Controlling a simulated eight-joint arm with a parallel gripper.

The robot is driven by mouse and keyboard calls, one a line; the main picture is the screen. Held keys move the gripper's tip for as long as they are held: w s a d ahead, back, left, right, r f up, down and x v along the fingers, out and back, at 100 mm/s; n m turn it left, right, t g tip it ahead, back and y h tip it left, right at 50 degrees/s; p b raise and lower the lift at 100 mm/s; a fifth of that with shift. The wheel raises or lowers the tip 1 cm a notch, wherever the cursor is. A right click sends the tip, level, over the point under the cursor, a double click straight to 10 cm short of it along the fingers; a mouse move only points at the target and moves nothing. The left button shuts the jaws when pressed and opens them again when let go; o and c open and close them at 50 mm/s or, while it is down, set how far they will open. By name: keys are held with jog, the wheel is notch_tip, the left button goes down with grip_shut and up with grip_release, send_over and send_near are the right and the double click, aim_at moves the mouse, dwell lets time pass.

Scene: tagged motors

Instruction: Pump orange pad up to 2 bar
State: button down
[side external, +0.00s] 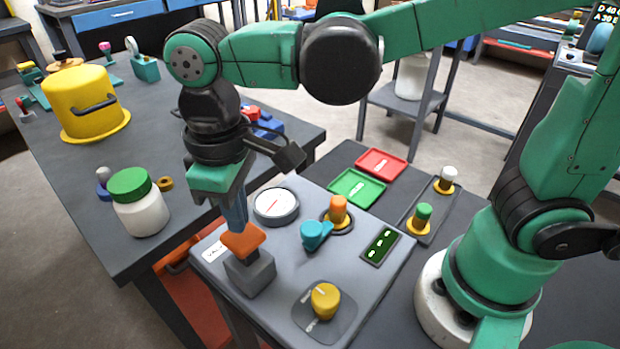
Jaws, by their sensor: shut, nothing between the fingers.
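The orange pad (243,240) sits tilted on a grey block (250,273) at the left front of the grey panel (285,295). My gripper (238,222) is shut and empty. It points down with its fingertips at the pad's top; they look in contact, but I cannot tell how hard they press. A round gauge (276,204) with a white face and red needle lies just right of my gripper. Its scale is too small to read. A small dark display (381,246) with green marks is on the panel's right side.
A teal lever (315,234), an orange peg (338,209) and a yellow knob (325,300) stand on the panel. Green (357,188) and red (381,164) trays lie behind it. A white jar (140,205) with a green lid and a yellow pot (85,103) stand on the left table.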

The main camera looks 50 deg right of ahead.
jog(key=shift+f, duration=1.75)
jog(key=shift+r, duration=2.15)
jog(key=shift+f, duration=0.1)
